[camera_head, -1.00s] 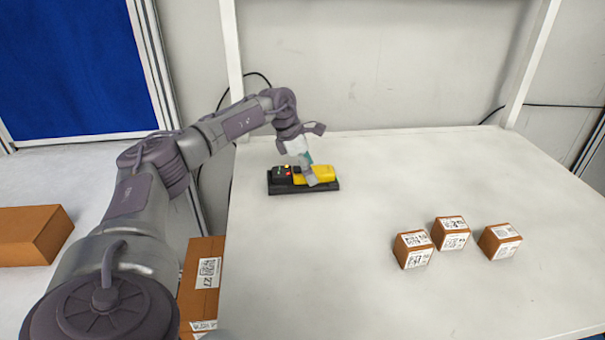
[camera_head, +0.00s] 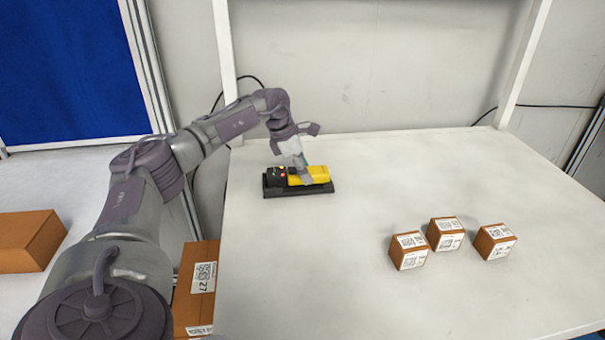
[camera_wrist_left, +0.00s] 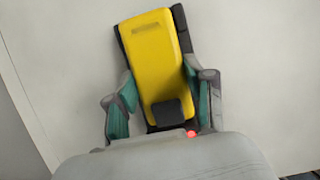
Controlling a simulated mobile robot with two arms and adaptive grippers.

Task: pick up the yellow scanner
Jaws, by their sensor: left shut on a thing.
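The yellow scanner (camera_head: 319,174) lies in its black base (camera_head: 300,191) on the white table, toward the back left. It also shows in the left wrist view (camera_wrist_left: 155,55), between the fingers, with a black part at its lower end. My left gripper (camera_head: 305,180) reaches down from above and is shut on the scanner. In the left wrist view the left gripper (camera_wrist_left: 160,108) has one green-padded finger on each side of the scanner's body. The scanner still sits on the base. My right gripper is not in view.
Three small brown boxes with labels, one of them here (camera_head: 409,251), stand on the white table (camera_head: 330,285) at the right. A labelled brown box (camera_head: 197,285) is beside the table's left edge, and another brown box (camera_head: 28,240) is at the far left. The table's middle is clear.

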